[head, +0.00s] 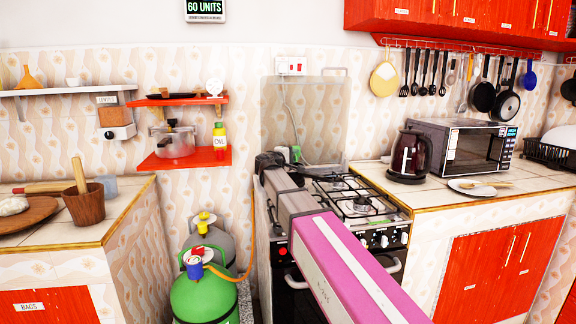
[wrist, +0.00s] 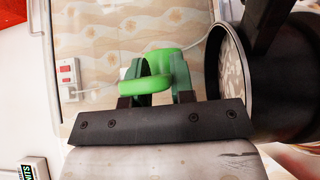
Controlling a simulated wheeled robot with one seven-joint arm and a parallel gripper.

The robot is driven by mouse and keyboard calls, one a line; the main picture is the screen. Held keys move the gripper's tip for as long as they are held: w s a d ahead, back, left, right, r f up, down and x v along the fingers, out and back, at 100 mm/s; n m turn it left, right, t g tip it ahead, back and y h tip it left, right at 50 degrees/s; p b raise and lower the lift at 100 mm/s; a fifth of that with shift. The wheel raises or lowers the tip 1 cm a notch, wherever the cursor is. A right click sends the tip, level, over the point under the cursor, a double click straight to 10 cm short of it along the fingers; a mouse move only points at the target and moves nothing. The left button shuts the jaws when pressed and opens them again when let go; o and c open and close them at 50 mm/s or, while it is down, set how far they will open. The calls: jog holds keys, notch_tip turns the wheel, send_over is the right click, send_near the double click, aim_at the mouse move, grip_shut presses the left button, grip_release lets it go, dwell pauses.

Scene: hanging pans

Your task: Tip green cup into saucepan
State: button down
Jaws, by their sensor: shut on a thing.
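The green cup (wrist: 146,86) is held between the two fingers of my gripper (wrist: 156,98) in the wrist view. A small part of the green cup (head: 295,154) also shows beyond the end of my arm in the head view. A dark saucepan (wrist: 275,95) fills the right side of the wrist view, with its pale rim and speckled inside partly showing. The cup's exact tilt and contents cannot be told. My arm hides much of this area in the head view.
The stove (head: 350,197) has bare burners at right. A kettle (head: 408,156), a microwave (head: 462,146) and a plate (head: 480,187) stand on the right counter. Gas cylinders (head: 203,296) stand left of the stove. Pans and utensils hang on the wall at right.

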jog(key=shift+w+d+f+m+g+y, duration=0.15)
jog(key=shift+d+m+g+y, duration=0.25)
jog(key=shift+d+m+y, duration=0.2)
jog(key=shift+d+f+m+g+y, duration=0.1)
jog(key=shift+d+m+g+y, duration=0.3)
jog(key=shift+d+m+y, duration=0.15)
jog(key=m+g+y, duration=0.1)
jog(key=d+m+y, duration=0.1)
jog(key=y, duration=0.1)
jog(key=shift+f+m+g, duration=0.35)
jog(key=shift+f+g, duration=0.05)
jog(key=d+m+g+y, duration=0.1)
jog(key=d+m+y, duration=0.3)
jog(key=d+y, duration=0.3)
jog(key=shift+w+d+f+g, duration=0.25)
jog(key=shift+w+d+g, duration=0.05)
jog(key=shift+w, duration=0.15)
